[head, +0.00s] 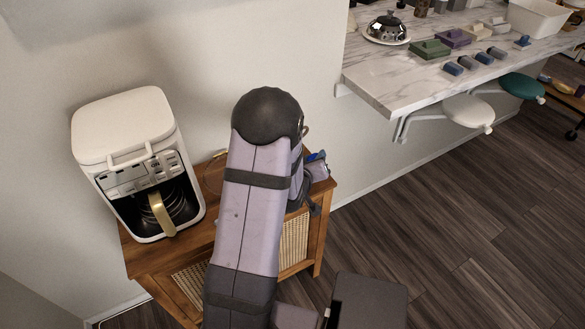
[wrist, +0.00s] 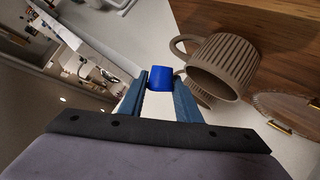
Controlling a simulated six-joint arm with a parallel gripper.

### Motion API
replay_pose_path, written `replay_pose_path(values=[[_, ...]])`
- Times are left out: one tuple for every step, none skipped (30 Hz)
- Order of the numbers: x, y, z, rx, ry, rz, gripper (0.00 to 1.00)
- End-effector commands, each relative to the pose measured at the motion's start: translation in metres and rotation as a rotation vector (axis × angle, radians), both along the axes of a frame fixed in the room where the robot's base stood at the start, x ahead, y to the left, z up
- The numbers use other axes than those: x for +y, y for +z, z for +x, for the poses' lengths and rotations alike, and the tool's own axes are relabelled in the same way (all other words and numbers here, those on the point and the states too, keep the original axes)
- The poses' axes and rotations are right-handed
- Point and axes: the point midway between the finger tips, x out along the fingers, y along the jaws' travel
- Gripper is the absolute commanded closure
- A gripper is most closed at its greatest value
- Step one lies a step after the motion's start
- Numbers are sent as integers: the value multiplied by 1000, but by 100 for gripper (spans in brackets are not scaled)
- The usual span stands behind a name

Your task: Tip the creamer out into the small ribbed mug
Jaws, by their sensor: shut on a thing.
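A small blue creamer (wrist: 161,78) is between the fingertips of my gripper (wrist: 162,84) in the wrist view, and the gripper is shut on it. A blue patch, likely the creamer or a fingertip, shows in the head view behind my arm. The small ribbed mug (wrist: 226,62) is brown, with a loop handle on its left. It is just right of the gripper in the wrist view, close to the right finger, its open mouth toward the camera. In the head view the mug is hidden behind my arm. I cannot see the creamer's contents.
A white coffee maker (head: 128,135) stands on the left of the wooden cabinet (head: 317,220). A round tray (wrist: 283,105) with gold handles lies near the mug. A marble counter (head: 400,78) with dishes and two stools is at the upper right.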

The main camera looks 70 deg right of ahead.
Motion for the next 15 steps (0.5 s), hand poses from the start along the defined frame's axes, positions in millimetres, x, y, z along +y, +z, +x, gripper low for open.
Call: replay_pose_path(values=[[0,-3,-6,-31,-4,-4,91],[0,-3,-8,-50,-5,-7,91],[0,-4,-10,-76,-5,-8,91],[0,-4,-13,-95,-5,-9,91],[0,-5,-15,-114,-6,-11,91],[1,-5,-17,-140,-6,-12,91],[1,-6,-19,-159,-6,-14,91],[1,-8,-21,-178,-5,-14,91],[1,-13,-24,-205,-6,-16,91],[1,-15,-26,-224,-6,-17,91],[1,-18,-28,-244,-7,-19,91],[1,-20,-30,-270,-7,-20,91],[1,-22,-32,-289,-6,-23,91],[1,-24,-34,-308,-7,-24,91],[1,-26,-36,-332,-7,-26,91]])
